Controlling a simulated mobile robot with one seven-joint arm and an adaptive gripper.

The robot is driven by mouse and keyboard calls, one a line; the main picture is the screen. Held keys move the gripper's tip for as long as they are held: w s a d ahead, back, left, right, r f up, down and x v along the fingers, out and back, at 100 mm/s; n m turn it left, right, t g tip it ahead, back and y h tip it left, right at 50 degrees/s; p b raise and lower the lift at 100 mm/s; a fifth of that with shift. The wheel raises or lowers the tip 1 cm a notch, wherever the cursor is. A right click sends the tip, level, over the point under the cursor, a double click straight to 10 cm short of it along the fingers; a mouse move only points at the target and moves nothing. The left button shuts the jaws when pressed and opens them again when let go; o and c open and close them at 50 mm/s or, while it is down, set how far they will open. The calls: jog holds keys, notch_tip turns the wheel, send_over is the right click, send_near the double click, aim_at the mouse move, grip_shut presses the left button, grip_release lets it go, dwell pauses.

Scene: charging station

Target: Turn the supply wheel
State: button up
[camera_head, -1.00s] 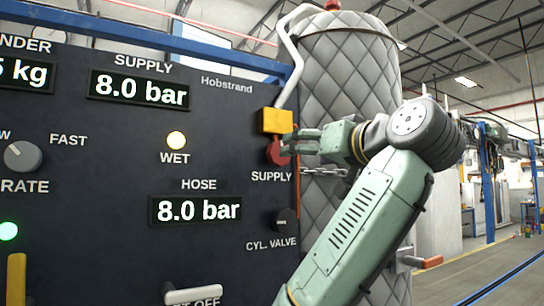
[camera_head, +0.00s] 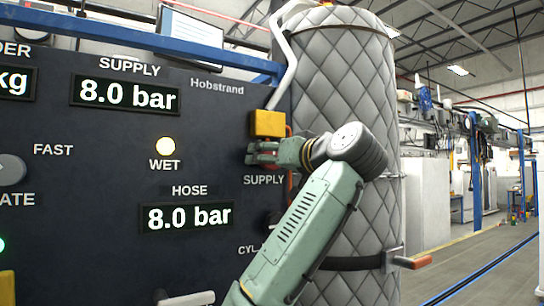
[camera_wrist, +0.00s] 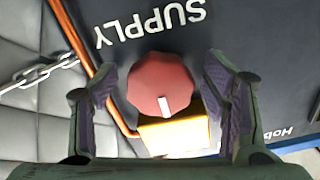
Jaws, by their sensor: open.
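The supply wheel (camera_wrist: 158,80) is a red round knob with a white mark. In the wrist view the mark points down toward the yellow block (camera_wrist: 176,135). In the head view the wheel is mostly hidden by my gripper (camera_head: 262,153). My gripper (camera_wrist: 160,75) is open, with one finger on each side of the wheel in the wrist view. Gaps show between the wheel and both fingers there, so I see no grip on it. The supply display (camera_head: 126,95) reads 8.0 bar.
The dark panel (camera_head: 90,210) also bears a hose display (camera_head: 188,217) at 8.0 bar and a lit WET lamp (camera_head: 166,147). A quilted grey tank (camera_head: 345,80) stands close right of the panel. A chain (camera_wrist: 35,72) hangs near the tank. Open floor lies farther right.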

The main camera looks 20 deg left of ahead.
jog(key=shift+c, duration=0.4)
jog(key=c, duration=1.1)
